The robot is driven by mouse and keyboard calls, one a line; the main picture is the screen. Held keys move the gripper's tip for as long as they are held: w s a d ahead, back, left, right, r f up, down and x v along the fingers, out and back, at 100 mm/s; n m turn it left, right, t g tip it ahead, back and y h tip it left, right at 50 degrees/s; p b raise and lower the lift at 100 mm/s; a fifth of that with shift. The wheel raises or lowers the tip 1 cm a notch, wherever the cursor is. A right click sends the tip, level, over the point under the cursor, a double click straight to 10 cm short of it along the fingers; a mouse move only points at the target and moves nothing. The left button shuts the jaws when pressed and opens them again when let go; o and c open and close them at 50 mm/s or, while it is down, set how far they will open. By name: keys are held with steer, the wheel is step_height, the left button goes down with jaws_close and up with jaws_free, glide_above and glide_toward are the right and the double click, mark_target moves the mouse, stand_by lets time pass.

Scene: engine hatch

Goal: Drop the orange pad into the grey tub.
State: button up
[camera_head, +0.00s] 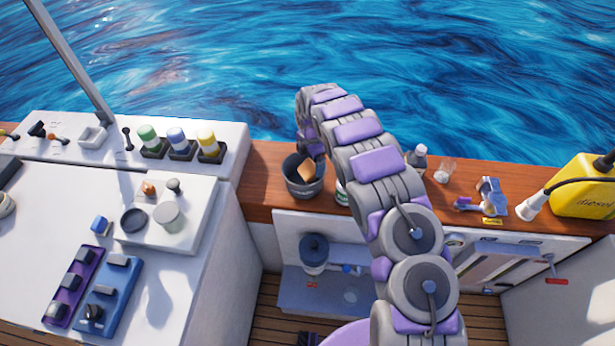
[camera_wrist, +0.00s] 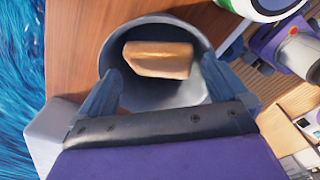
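The grey tub (camera_head: 303,190) stands on the wooden ledge, and its round mouth also shows in the wrist view (camera_wrist: 190,98). The orange pad (camera_head: 307,169) is a small tilted block within the tub's mouth. In the wrist view the pad (camera_wrist: 158,60) lies inside the outline of the rim. I cannot tell whether it rests on the bottom. My gripper (camera_wrist: 160,72) is open above the tub, with its two fingers spread wide and clear gaps between them and the pad. In the head view my gripper (camera_head: 313,150) reaches down over the tub, partly hidden by its own links.
A white and green can (camera_head: 342,194) stands close to the tub's right. A bottle (camera_head: 416,160), a clear cup (camera_head: 445,170), a blue-purple tool (camera_head: 488,198) and a yellow diesel can (camera_head: 585,190) are farther right. A white console (camera_head: 60,220) is at left; water lies behind.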

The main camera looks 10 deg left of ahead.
steer(key=shift+a+r, duration=0.3)
steer(key=shift+a, duration=0.3)
steer(key=shift+a+r, duration=0.3)
steer(key=shift+a, duration=0.3)
step_height(320, 180, up, 16)
steer(key=d+p, duration=0.2)
steer(key=s+d+r+m+h, duration=0.1)
steer(key=s+d+r+m, duration=0.8)
steer(key=d, duration=0.3)
steer(key=s+d+r+m, duration=0.2)
steer(key=s+m, duration=0.2)
steer(key=s, duration=0.4)
steer(key=s+d+r+m+g, duration=0.1)
steer(key=s+d+r+m, duration=0.15)
steer(key=s, duration=0.65)
steer(key=s+d+r+m, duration=0.2)
steer(key=s+m, duration=0.3)
steer(key=s, duration=0.3)
steer(key=s+f+m, duration=0.3)
steer(key=s+m, duration=0.2)
steer(key=s, duration=1.1)
steer(key=shift+g+y, duration=0.4)
